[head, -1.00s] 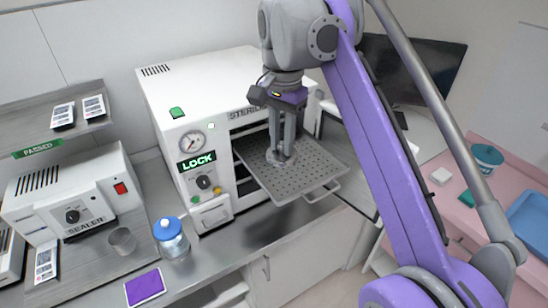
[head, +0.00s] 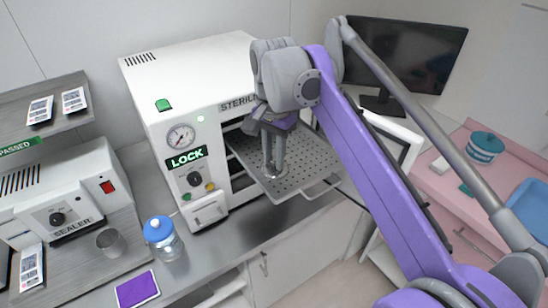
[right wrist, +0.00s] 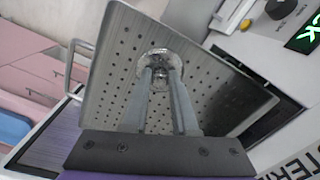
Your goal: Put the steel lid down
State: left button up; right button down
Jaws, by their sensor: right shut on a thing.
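My right gripper (head: 272,160) points down over the perforated steel tray (head: 310,163) that sticks out of the steriliser's open front. It is shut on the small round steel lid (right wrist: 160,62), which shows at the fingertips in the right wrist view. In the head view the lid (head: 270,173) is small and partly hidden by the fingers. It is at or just above the tray; I cannot tell whether it touches. The rest of the visible tray is bare. My left gripper is not in view.
The white steriliser (head: 190,80) with a lit LOCK sign stands behind the tray. A blue-lidded glass jar (head: 163,240), a steel cup (head: 110,242) and a purple pad (head: 137,289) are on the counter at left. A monitor (head: 410,55) stands at back right.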

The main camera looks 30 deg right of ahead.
aim_at(274, 160)
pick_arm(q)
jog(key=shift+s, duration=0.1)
pick_arm(e)
jog(key=shift+s+f, duration=0.1)
jog(key=shift+s, duration=0.05)
jog(key=shift+f, duration=0.1)
jog(key=c, duration=1.2)
grip_release()
jog(key=shift+f, duration=0.15)
jog(key=o, duration=0.5)
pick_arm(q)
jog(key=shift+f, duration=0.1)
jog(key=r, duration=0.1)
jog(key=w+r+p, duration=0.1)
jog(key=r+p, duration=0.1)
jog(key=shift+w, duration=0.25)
pick_arm(e)
notch_tip(274, 160, up, 12)
jog(key=shift+r, duration=0.25)
